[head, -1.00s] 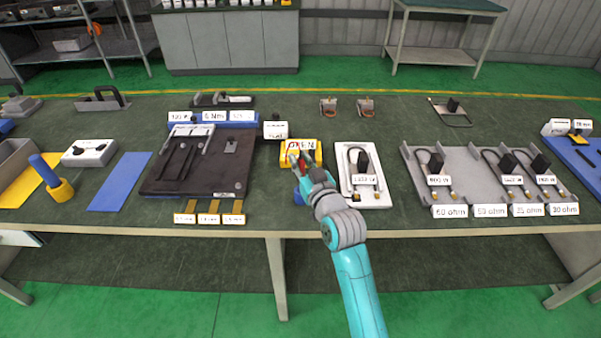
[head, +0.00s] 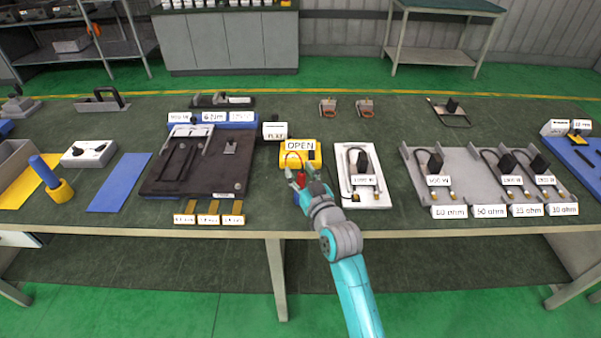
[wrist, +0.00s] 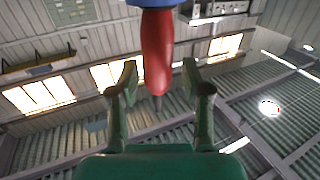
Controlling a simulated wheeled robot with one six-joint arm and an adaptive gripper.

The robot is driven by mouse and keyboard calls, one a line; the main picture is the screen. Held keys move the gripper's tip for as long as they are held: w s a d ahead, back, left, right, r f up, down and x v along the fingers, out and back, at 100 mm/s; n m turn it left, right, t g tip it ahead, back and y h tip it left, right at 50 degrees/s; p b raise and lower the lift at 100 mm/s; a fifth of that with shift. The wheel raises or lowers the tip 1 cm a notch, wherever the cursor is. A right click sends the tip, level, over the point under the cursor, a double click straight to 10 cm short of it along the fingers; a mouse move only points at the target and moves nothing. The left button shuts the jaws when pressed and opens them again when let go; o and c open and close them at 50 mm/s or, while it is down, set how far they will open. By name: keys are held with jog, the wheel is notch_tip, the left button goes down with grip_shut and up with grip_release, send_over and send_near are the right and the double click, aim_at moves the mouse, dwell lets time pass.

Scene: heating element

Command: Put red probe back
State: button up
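The yellow meter (head: 290,161) stands mid-table, and its sign reads "OPEN". The red probe (head: 301,178) is just in front of it, at my gripper (head: 301,184). A blue part (head: 299,197) shows below the probe, partly hidden by my gripper. In the wrist view, the red probe (wrist: 157,50) hangs between the two fingers of my gripper (wrist: 159,80), with its tip toward the palm. The fingers are spread, with a visible gap on each side of the probe. A thin red lead loops over the meter's front.
A white plate (head: 375,194) with a heating element stands right of my gripper. The dark press-like fixture (head: 200,165) is at left. A grey tray (head: 465,185) with several elements is farther right. The table's front edge is close below my gripper.

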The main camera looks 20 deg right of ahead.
jog(key=shift+s+r, duration=0.1)
jog(key=shift+s, duration=0.05)
jog(key=s+d, duration=0.1)
jog(key=s, duration=1)
jog(key=shift+s, duration=0.35)
jog(key=s+f+m+g+h, duration=0.1)
jog(key=s+f, duration=0.4)
jog(key=s, duration=0.5)
jog(key=s+f+g, duration=0.1)
jog(key=s+f, duration=0.4)
jog(key=s, duration=0.5)
jog(key=s+a+r+g, duration=0.1)
jog(key=s+r, duration=0.1)
jog(key=s, duration=1.9)
jog(key=shift+s, duration=0.35)
